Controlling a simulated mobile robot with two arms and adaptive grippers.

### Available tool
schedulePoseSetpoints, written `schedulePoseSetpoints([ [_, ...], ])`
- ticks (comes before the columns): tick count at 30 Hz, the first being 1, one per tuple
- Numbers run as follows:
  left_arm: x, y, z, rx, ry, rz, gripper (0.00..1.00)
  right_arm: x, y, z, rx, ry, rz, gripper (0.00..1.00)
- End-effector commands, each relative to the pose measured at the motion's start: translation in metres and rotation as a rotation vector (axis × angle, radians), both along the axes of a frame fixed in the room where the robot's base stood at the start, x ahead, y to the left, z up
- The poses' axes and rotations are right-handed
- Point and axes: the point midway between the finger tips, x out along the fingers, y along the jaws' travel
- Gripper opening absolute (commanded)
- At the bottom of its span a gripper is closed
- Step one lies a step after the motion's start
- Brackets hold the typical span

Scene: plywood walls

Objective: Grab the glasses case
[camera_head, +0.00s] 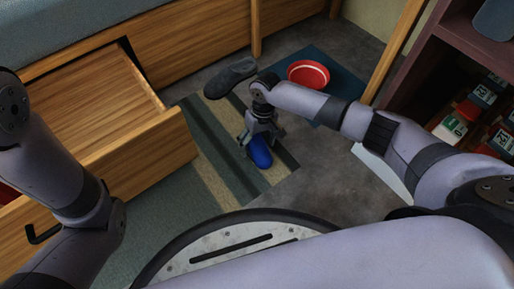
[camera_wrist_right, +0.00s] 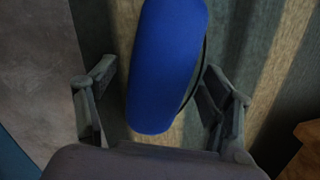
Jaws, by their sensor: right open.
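The glasses case is a blue rounded oblong. In the head view the blue case (camera_head: 260,153) lies on the striped rug, just below my right gripper (camera_head: 259,140). In the right wrist view the blue case (camera_wrist_right: 165,65) shows large, between the two open fingers of my right gripper (camera_wrist_right: 160,108). Both fingers look apart from it, with a narrower gap on the right side. A dark edge runs along the right side of the case. My left arm comes in from the left in the head view, but its gripper does not show.
A dark grey shoe-like item (camera_head: 230,78) lies beyond my right gripper. A red bowl (camera_head: 309,75) sits on a dark blue mat (camera_head: 338,108). An open wooden drawer (camera_head: 140,155) stands at left, and a dark shelf (camera_head: 470,70) with several small boxes at right.

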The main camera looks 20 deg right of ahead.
Motion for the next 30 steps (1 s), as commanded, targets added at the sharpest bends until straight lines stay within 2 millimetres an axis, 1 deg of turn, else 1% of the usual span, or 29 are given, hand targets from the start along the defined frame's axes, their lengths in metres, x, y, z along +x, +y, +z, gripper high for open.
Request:
schedulePoseSetpoints([
  [1,0.0000,-0.0001,0.0003,0.000,0.000,0.000,0.40,0.0000,-0.0001,0.0003,0.000,0.000,0.000,0.72],
  [2,0.0000,0.0000,0.0003,0.000,0.000,0.000,0.40,0.0000,-0.0001,0.0003,0.000,0.000,0.000,0.70],
  [24,0.0002,0.0002,0.0004,0.000,0.000,0.001,0.40,-0.0001,0.0000,-0.0001,0.000,0.000,0.000,0.21],
  [30,0.0002,0.0003,0.0005,0.000,0.000,0.001,0.40,-0.0001,0.0000,0.0002,0.000,0.000,0.000,0.21],
])
